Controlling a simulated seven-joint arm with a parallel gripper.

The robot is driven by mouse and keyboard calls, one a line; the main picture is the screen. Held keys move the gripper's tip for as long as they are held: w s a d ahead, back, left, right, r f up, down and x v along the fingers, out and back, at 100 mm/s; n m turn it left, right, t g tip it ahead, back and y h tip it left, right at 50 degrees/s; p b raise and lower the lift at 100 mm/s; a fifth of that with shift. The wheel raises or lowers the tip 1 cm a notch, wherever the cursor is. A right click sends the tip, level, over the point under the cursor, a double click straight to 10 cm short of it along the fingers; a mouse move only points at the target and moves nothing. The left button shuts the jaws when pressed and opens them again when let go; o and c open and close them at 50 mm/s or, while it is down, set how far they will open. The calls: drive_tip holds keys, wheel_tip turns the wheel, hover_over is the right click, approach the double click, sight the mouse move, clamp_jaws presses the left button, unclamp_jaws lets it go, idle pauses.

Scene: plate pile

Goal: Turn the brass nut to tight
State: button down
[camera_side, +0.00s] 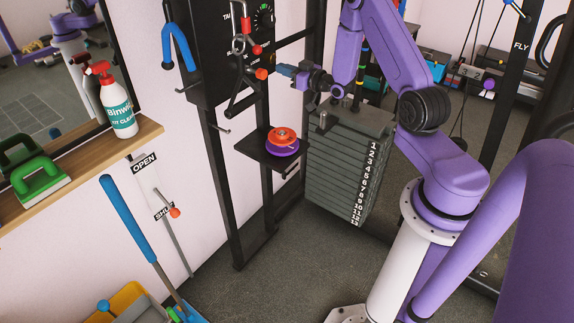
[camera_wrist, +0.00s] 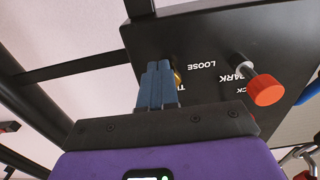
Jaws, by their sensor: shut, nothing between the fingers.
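The brass nut (camera_wrist: 177,77) shows only as a thin gold edge in the wrist view, mostly hidden behind my fingers. It is on a black panel (camera_wrist: 225,52) marked LOOSE, with a second word beginning with T partly covered by the fingers. My gripper (camera_wrist: 158,66) has its blue fingers together, with nothing between them, at the panel beside the nut. I cannot tell whether they touch it. In the side view my gripper (camera_side: 281,69) points left at the black upright's edge; I cannot make out the nut there.
A red-knobbed pin (camera_wrist: 266,90) sticks out by the word PARK, close right of my fingers. In the side view, orange and purple discs (camera_side: 283,138) lie on a small black shelf below my gripper. A weight stack (camera_side: 345,165) stands right of it. A spray bottle (camera_side: 118,108) stands on a wooden ledge.

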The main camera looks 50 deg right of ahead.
drive_tip(key=shift+w+a+r, duration=0.1)
drive_tip(key=shift+w, duration=0.7)
drive_tip(key=shift+w+a+r, duration=0.1)
drive_tip(key=shift+a+r, duration=0.05)
drive_tip(key=shift+a, duration=0.85)
idle(0.5)
drive_tip(key=shift+f, duration=0.4)
drive_tip(key=shift+s+d+f, duration=0.1)
drive_tip(key=shift+s+f, duration=0.1)
drive_tip(key=shift+s, duration=0.2)
drive_tip(key=s, duration=0.5)
drive_tip(key=shift+s+d, duration=0.15)
drive_tip(key=shift+d, duration=0.1)
